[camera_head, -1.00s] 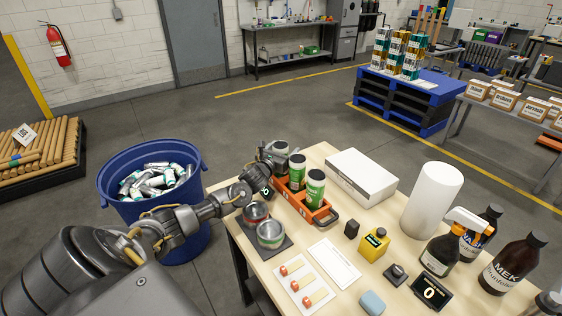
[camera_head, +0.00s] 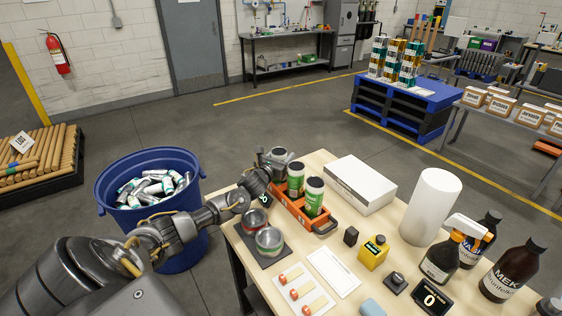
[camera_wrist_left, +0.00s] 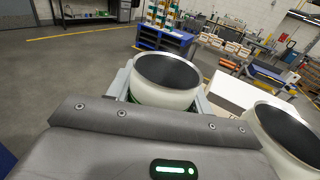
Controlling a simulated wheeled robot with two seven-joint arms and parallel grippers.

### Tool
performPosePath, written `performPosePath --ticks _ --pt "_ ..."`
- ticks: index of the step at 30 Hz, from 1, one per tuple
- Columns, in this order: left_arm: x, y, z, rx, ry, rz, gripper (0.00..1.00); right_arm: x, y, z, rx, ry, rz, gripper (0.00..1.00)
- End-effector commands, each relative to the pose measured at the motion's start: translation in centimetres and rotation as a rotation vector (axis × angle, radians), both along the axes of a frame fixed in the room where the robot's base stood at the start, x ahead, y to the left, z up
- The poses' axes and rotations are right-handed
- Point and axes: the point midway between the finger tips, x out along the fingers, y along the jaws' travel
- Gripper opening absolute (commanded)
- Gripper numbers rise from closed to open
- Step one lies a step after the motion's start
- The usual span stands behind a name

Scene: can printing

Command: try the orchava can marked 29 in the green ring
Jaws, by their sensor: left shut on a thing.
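My left gripper (camera_head: 268,163) is shut on a can (camera_head: 281,156) at the far end of an orange carrier (camera_head: 322,226). In the left wrist view the can (camera_wrist_left: 165,85) sits between the jaws, its open dark top up. Its label and number are hidden. Two white and green cans, a nearer one (camera_head: 314,198) and a middle one (camera_head: 295,178), stand upright in the carrier. The green ring (camera_head: 269,240) is on a dark plate (camera_head: 270,262), nearer me than the red ring (camera_head: 254,218). My right gripper is not in view.
A blue bin (camera_head: 118,205) of scrap cans stands left of the table. A white box (camera_head: 360,183), a white roll (camera_head: 430,206), a yellow container (camera_head: 373,252), bottles (camera_head: 513,268), a white card (camera_head: 333,271) and a display reading 0 (camera_head: 430,300) are on the table.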

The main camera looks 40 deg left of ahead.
Motion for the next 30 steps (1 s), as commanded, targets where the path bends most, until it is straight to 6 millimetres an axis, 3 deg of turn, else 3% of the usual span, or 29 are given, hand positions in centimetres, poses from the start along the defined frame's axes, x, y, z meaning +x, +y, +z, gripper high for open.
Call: performPosePath --ticks 7,15,21,30 --pt "-0.1 0.1 2.7 0.004 -0.005 -0.001 0.30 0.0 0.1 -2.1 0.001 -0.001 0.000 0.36" --pt "-4.9 1.4 8.3 0.012 -0.002 -0.002 0.30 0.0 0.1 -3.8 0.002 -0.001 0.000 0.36" --pt "-9.9 2.6 10.3 0.012 0.007 -0.002 0.30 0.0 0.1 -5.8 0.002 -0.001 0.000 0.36" --pt "-12.9 3.8 12.0 0.005 0.004 0.006 0.30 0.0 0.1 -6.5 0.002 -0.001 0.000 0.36"
